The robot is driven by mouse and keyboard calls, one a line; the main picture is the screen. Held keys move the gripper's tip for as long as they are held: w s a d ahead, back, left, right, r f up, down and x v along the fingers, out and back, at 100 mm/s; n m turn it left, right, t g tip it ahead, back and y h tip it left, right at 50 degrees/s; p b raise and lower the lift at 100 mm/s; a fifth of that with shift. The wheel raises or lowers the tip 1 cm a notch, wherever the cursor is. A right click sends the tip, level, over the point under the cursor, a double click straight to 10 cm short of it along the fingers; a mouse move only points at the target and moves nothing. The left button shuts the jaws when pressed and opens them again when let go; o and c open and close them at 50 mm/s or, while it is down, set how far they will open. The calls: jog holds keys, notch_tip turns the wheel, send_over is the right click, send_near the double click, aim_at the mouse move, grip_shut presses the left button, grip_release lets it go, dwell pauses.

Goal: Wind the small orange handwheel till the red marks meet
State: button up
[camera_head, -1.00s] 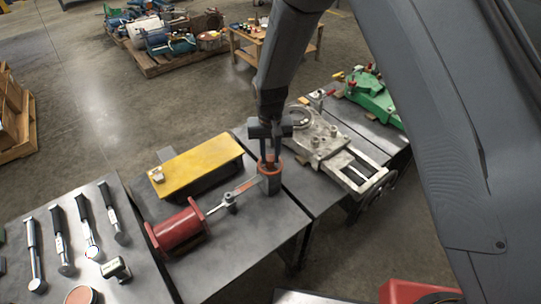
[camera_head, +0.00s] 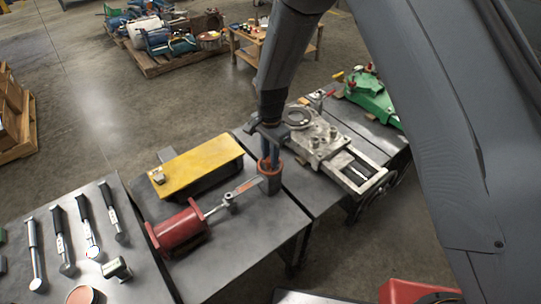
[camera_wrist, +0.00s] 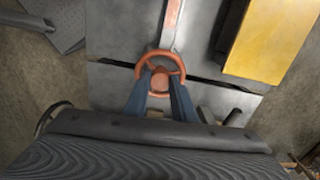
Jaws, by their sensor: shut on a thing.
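The small orange handwheel (camera_head: 263,172) sits on top of a short grey post at the right end of the bench. In the wrist view the handwheel (camera_wrist: 178,58) is a ring with spokes and a round hub. My gripper (camera_head: 268,160) points down at it from above. In the wrist view my gripper's (camera_wrist: 160,77) two blue-grey fingers reach the near part of the wheel and are shut on it. An orange-red strip (camera_wrist: 172,22) runs away from the wheel; I cannot make out the red marks on it.
A red cylinder (camera_head: 180,233) with a rod lies left of the post. A yellow block (camera_head: 197,164) stands behind it. A pale metal slide fixture (camera_head: 325,142) is close on the right. Several hand tools lie on the left table (camera_head: 135,275).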

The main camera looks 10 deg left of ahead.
jog(key=shift+m, duration=1.2)
jog(key=shift+m, duration=0.3)
jog(key=o, duration=1.1)
jog(key=shift+c, duration=0.2)
jog(key=shift+r+b, duration=0.9)
jog(key=shift+r, duration=3.05)
